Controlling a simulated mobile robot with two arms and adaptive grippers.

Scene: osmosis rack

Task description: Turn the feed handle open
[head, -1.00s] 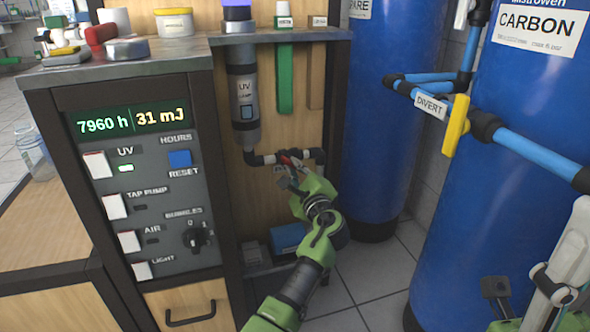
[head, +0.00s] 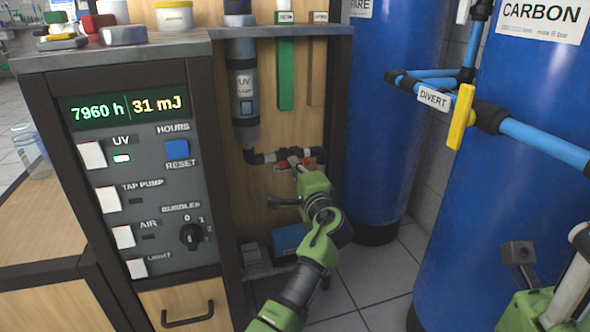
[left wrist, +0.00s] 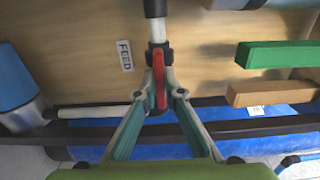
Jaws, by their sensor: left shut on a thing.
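The red feed handle (left wrist: 159,80) sits on a black valve on the pipe in the left wrist view, beside the FEED label (left wrist: 125,56). My left gripper (left wrist: 159,100) is shut on this handle, with one finger on each side. In the head view, the red handle (head: 283,167) shows partly behind my left gripper (head: 298,163), under the UV lamp tube (head: 243,95). The handle looks close to level there. My right arm shows at the bottom right of the head view; its fingertips cannot be made out clearly.
The control cabinet (head: 140,180) stands left of the valve. Blue tanks (head: 392,120) (head: 500,200) stand to the right, with a yellow DIVERT handle (head: 461,117) on blue pipe. A green bar (head: 286,75) hangs above the valve. Tiled floor lies open below.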

